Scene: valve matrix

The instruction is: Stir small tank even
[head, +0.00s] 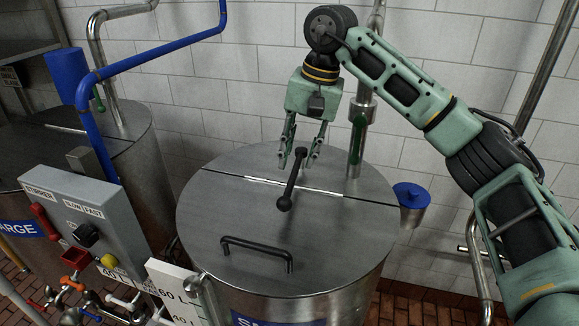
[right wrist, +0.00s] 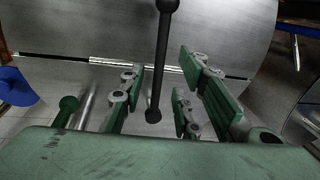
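The small tank (head: 302,256) is a steel drum with a round lid, its blue label partly cut off at the bottom. A dark stirrer bar (head: 291,183) with knobbed ends stands over the middle of the lid. My right gripper (head: 299,158) points down at the bar's far end, with its fingers apart. In the right wrist view the bar (right wrist: 160,62) runs between the open fingers of the right gripper (right wrist: 162,68), with a visible gap on both sides. My left gripper is not in view.
A black lid handle (head: 256,250) is at the front. A grey control box (head: 75,215) with switches and the large tank (head: 140,150) stand left. A vertical steel pipe (head: 358,140) with a green lever rises behind the lid. A blue-topped canister (head: 411,195) is at right.

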